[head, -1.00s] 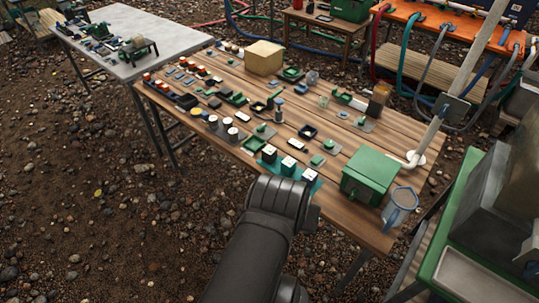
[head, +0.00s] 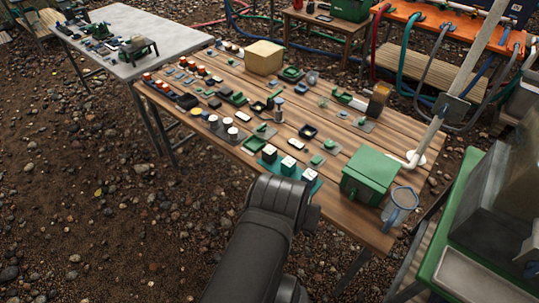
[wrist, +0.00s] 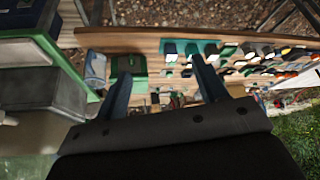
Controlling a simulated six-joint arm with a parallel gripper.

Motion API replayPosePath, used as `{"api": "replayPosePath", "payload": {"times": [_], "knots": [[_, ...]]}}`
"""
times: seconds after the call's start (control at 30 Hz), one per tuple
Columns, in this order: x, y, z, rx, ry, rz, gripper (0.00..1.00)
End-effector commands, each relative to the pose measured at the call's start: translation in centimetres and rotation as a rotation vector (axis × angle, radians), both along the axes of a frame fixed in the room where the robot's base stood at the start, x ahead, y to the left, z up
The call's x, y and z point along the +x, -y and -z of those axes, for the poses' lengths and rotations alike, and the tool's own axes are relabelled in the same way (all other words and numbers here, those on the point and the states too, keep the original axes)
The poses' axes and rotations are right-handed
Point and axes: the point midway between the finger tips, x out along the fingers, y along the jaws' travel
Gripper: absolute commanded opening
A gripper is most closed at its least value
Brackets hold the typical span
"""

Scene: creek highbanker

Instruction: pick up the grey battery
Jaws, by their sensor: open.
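My gripper (wrist: 160,67) is open in the wrist view, with two dark fingers spread apart and nothing seen between them. Beyond its fingers lies the wooden workbench (wrist: 120,40), which also shows in the head view (head: 340,205). In the head view my dark arm reaches up to the bench's near edge, and the gripper itself is hidden. Many small parts lie on the bench, among them several pale-topped cylinders (head: 227,124) and dark blocks with white tops (head: 288,163) on a teal mat. I cannot tell which item is the grey battery.
A green box (head: 370,175) and a clear blue-rimmed jug (head: 399,206) stand at the bench's right end. A tan block (head: 264,57) sits at the back. A pale pole (head: 455,85) rises at the right. A grey table (head: 175,38) stands at the far left.

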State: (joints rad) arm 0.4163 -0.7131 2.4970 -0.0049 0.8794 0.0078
Motion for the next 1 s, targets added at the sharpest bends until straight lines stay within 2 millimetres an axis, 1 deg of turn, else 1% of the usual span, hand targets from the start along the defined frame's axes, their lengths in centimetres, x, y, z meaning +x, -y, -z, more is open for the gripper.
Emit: {"api": "replayPosePath", "payload": {"times": [0.17, 0.27, 0.57, 0.67, 0.77, 0.87, 0.97, 1.0], "knots": [[1.0, 0.6, -0.2, 0.050, -0.009, 0.080, 0.65], [2.2, 1.5, -0.4, 0.110, -0.017, 0.184, 0.65], [7.1, 5.2, 0.1, 0.305, -0.039, 0.560, 0.65], [9.1, 6.5, 0.3, 0.362, -0.048, 0.684, 0.65], [11.7, 7.5, 0.5, 0.415, -0.059, 0.805, 0.65], [14.8, 8.1, 0.6, 0.461, -0.073, 0.923, 0.65], [18.4, 8.2, 0.8, 0.500, -0.088, 1.042, 0.65], [19.9, 8.1, 0.9, 0.513, -0.094, 1.091, 0.65]]}}
